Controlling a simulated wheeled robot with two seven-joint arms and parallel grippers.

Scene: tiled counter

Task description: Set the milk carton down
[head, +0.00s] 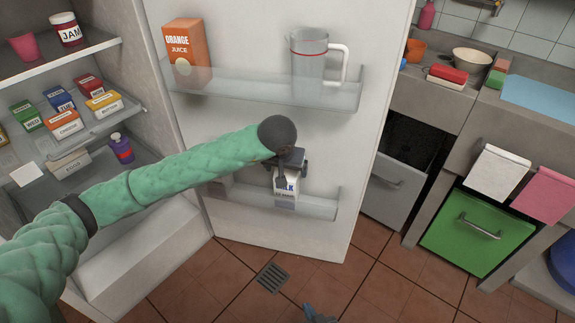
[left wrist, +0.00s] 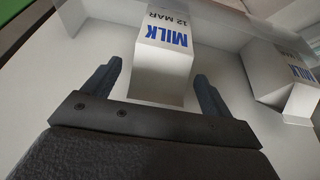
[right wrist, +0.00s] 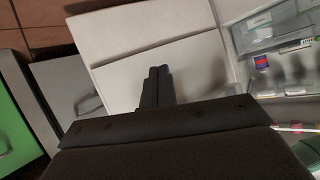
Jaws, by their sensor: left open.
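A white milk carton (head: 286,188) with blue lettering stands in the lower shelf (head: 318,208) of the open fridge door. My left gripper (head: 290,164) is at its top. In the left wrist view the carton (left wrist: 165,58) lies between the two spread fingers (left wrist: 155,85), with visible gaps on both sides. A second milk carton (left wrist: 285,88) is at the right of that view. My right gripper (right wrist: 157,86) has its fingers together with nothing seen between them. Only a small part of it shows at the bottom edge of the head view (head: 318,316).
The upper door shelf (head: 255,88) holds an orange juice carton (head: 186,50) and a clear jug (head: 312,62). Fridge shelves with small boxes and a jam jar (head: 67,30) are at left. A grey drawer (head: 395,190) and a green one (head: 470,245) are at right.

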